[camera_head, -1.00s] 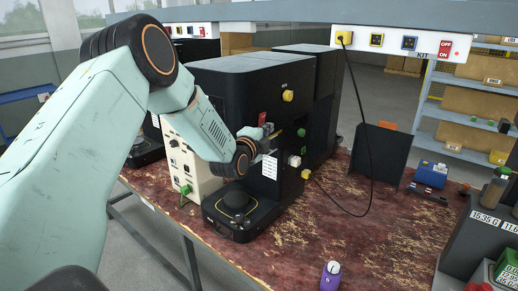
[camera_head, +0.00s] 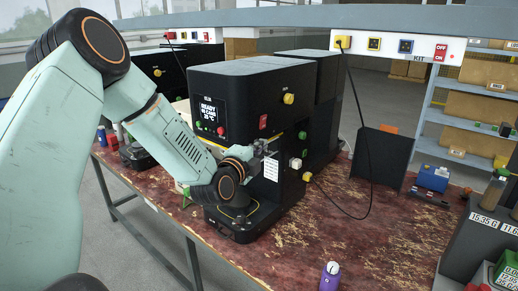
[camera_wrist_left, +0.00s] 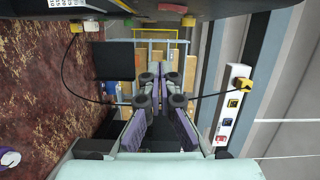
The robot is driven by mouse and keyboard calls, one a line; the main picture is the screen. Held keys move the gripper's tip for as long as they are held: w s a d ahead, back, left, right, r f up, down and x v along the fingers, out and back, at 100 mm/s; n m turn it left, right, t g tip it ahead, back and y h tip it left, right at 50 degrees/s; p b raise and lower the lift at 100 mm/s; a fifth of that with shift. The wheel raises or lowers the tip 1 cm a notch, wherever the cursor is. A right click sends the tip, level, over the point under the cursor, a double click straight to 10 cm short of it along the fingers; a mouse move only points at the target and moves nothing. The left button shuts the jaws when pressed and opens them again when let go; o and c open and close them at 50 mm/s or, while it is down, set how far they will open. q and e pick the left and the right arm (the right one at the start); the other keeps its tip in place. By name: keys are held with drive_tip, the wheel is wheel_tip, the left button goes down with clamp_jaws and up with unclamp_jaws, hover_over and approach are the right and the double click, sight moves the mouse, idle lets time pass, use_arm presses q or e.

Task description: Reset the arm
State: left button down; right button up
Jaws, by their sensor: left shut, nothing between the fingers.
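My left arm comes in from the left, bent at the elbow, across the front of a black seamer machine (camera_head: 252,92). Its left gripper (camera_head: 264,146) is at the machine's front, overlapping it in the picture; I cannot tell whether it touches. In the left wrist view its fingers (camera_wrist_left: 161,92) are shut with nothing between them. The machine's display reads READY. A white label (camera_head: 271,169) shows beside the gripper. My right gripper is not in view.
The worn red tabletop (camera_head: 330,250) is clear in front of the machine. A purple bottle (camera_head: 330,277) stands at the front edge. A black cable (camera_head: 357,120) hangs from the overhead socket strip. A dark panel (camera_head: 382,157) and blue box (camera_head: 433,178) stand to the right.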

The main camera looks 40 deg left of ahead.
use_arm(q)
drive_tip(key=shift+s, duration=0.45)
drive_tip(key=shift+d, duration=0.1)
